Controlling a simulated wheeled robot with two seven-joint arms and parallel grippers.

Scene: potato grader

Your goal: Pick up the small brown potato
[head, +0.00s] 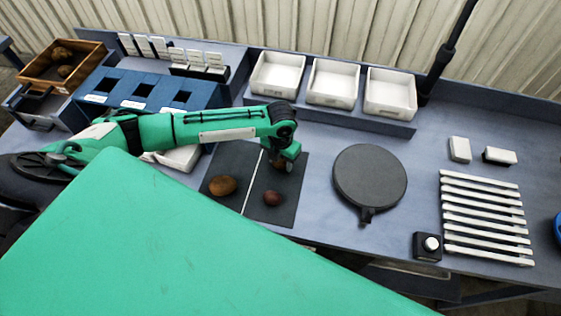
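A dark mat (240,165) with a white line across it lies on the bench. A larger brown potato (222,186) lies on its left part, and a smaller reddish-brown potato (272,198) lies on its right part, near the front. My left gripper (285,166) points down over the right part of the mat, behind the reddish potato and apart from it. A small brownish patch shows at its fingertips; it may be another potato, mostly hidden by the gripper. Whether the fingers are open or shut is too small to tell. My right gripper is out of view.
White trays (333,98) stand along the back. Blue bins (90,112) and a wooden crate (84,74) with potatoes are at the left. A round dark plate (370,178) and a white slatted rack (485,215) are to the right.

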